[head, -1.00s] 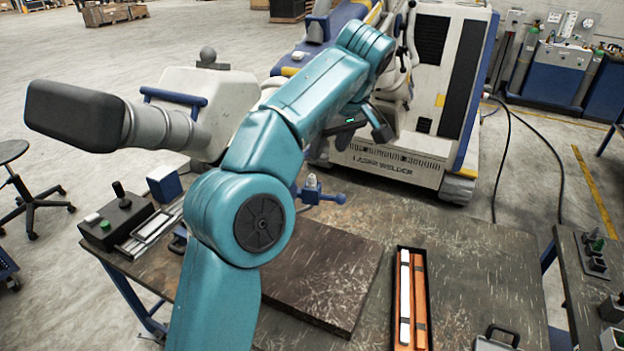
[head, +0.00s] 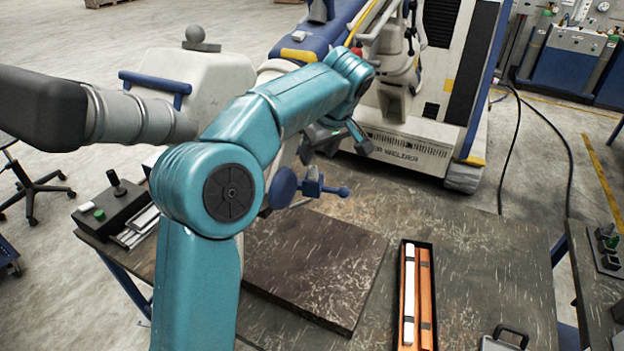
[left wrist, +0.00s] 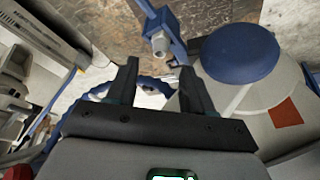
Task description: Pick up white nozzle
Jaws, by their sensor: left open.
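A small pale metallic nozzle-like tip (left wrist: 160,42) sits on a blue fixture (left wrist: 168,22) at the top of the left wrist view. It is the likeliest white nozzle, though it looks more silver than white. The blue fixture (head: 312,186) also shows at the table's back edge in the head view. My left gripper (left wrist: 158,72) is open, its dark fingers spread just short of the tip, with nothing clearly held between them. In the head view my left gripper (head: 335,133) is small and partly hidden by its own arm. My right gripper is not in view.
A blue disc (head: 283,187) stands beside the fixture, close to my arm. A black case (head: 402,272) with white and orange bars lies on the table (head: 470,260). A dark plate (head: 315,265) lies left of it. The laser welder (head: 400,150) stands behind.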

